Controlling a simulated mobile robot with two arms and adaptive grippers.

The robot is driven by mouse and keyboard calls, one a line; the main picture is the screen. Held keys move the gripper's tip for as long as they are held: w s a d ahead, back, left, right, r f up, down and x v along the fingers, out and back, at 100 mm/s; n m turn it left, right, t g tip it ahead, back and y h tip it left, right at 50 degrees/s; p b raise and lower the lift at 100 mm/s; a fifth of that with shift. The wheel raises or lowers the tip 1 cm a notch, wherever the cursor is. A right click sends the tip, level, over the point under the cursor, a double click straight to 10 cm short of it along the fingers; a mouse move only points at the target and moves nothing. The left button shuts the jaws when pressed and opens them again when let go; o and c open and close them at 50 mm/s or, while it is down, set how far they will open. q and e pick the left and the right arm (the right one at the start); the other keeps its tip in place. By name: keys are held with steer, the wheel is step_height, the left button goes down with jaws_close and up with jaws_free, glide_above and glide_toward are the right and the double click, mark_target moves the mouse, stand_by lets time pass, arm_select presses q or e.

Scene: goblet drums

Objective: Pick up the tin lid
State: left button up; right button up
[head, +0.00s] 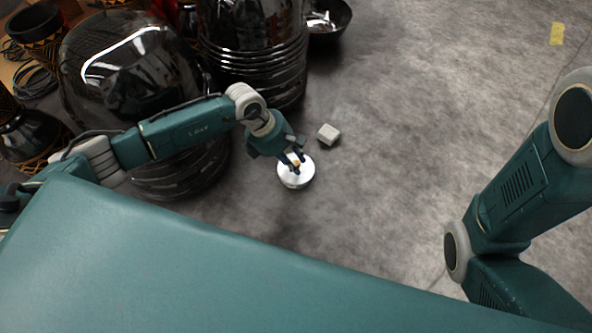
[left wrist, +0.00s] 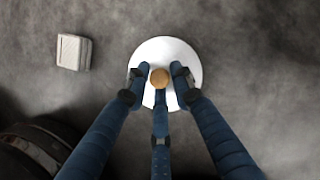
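The tin lid is a white round disc (head: 302,179) with a small wooden knob, low at the floor in the middle of the head view. In the left wrist view the lid (left wrist: 160,48) lies under my fingertips, its brown knob (left wrist: 160,78) between them. My left gripper (head: 295,161) points down at the lid, its three dark blue fingers (left wrist: 160,75) closed in around the knob, seemingly touching it. Whether the lid is clear of the floor I cannot tell. My right arm shows at the right, but its gripper is out of view.
A small grey block (head: 329,134) lies on the floor just beyond the lid; it also shows in the left wrist view (left wrist: 74,52). Large glossy black drums (head: 130,75) stand at the left under my left arm. A dark bowl (head: 328,20) is behind.

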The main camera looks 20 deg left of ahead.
arm_select(q)
steer(key=shift+r, duration=0.1)
jaws_close()
